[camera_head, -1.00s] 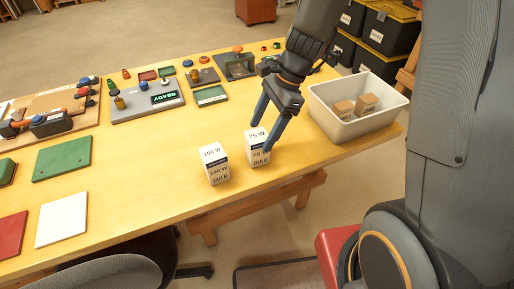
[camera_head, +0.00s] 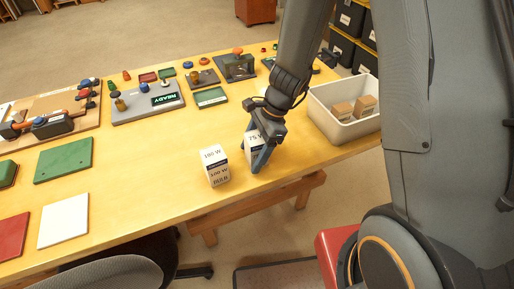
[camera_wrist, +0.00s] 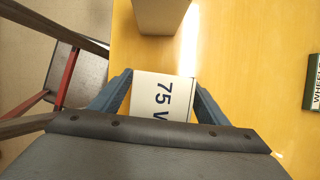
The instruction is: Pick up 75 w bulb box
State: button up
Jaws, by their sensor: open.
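The 75 W bulb box (camera_head: 250,141) is a white upright box with dark lettering, standing on the yellow table. My gripper (camera_head: 256,158) is lowered around it, with the fingers on either side and partly hiding it in the head view. In the wrist view the 75 W box (camera_wrist: 162,97) lies between the two blue fingers (camera_wrist: 160,98). The jaws are open; whether a finger touches the box I cannot tell. The similar 100 W bulb box (camera_head: 215,167) stands just left of it, and a plain box face, likely this one, shows at the top of the wrist view (camera_wrist: 163,14).
A white bin (camera_head: 345,121) with two small cardboard boxes stands right of my gripper. Panels with switches and a READY display (camera_head: 163,98) lie behind. White (camera_head: 63,220), red (camera_head: 10,235) and green (camera_head: 63,160) plates lie left. The table's front edge is close to the boxes.

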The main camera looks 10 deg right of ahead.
jog(key=c, duration=1.1)
jog(key=shift+r, duration=0.1)
jog(key=shift+c, duration=0.2)
